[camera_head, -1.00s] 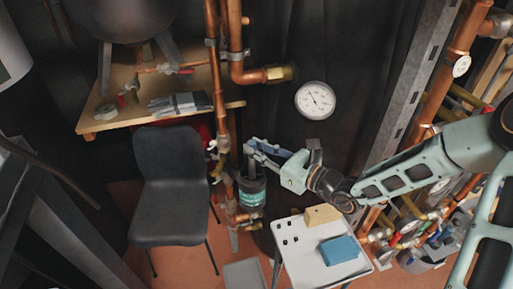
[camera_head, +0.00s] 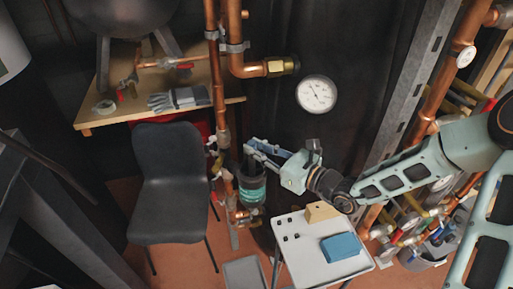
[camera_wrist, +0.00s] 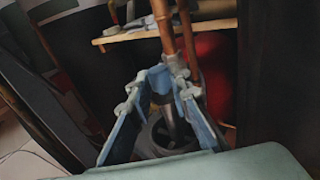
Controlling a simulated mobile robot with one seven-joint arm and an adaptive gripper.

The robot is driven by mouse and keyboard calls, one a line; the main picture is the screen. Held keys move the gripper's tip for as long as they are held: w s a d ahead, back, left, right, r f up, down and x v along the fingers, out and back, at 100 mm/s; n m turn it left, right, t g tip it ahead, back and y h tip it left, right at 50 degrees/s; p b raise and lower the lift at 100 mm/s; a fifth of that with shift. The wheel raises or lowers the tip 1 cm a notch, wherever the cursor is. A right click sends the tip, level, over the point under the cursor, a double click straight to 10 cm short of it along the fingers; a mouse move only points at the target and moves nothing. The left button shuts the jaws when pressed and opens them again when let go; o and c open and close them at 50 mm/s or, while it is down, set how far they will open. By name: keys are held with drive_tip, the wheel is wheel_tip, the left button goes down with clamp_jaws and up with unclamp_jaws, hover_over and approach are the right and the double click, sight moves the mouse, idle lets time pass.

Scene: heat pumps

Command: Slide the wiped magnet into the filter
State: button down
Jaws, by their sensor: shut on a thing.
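The filter (camera_head: 252,190) is a dark-topped canister with a clear teal bowl, mounted upright by the copper pipes. My gripper (camera_head: 252,149) is directly above it, reaching in from the right. In the wrist view my gripper (camera_wrist: 160,78) is shut on the magnet (camera_wrist: 171,118), a slim grey rod between the blue fingers. The magnet points down toward the filter's round open top (camera_wrist: 150,138). The fingers hide part of the magnet, and I cannot tell how deep its lower end is in the opening.
A small white table (camera_head: 310,262) with a blue block (camera_head: 341,248) and a tan block (camera_head: 322,211) stands below my arm. A dark chair (camera_head: 170,190) is left of the filter. Copper pipes (camera_head: 216,90) rise close behind it. A wooden bench (camera_head: 125,112) holds gloves (camera_head: 180,98).

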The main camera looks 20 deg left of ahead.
sight(254, 167)
drive_tip(key=shift+f, duration=0.2)
drive_tip(key=shift+f+b, duration=0.7)
drive_tip(key=shift+b, duration=0.05)
drive_tip(key=shift+f, duration=0.25)
idle(0.4)
drive_tip(key=shift+f+b, duration=0.75)
drive_tip(key=shift+f, duration=0.05)
drive_tip(key=shift+f, duration=0.15)
drive_tip(key=shift+f+b, duration=0.75)
drive_tip(key=shift+f, duration=0.15)
drive_tip(key=shift+f, duration=0.1)
idle(0.4)
drive_tip(key=shift+f+b, duration=0.65)
drive_tip(key=shift+f, duration=0.1)
drive_tip(key=shift+f, duration=0.15)
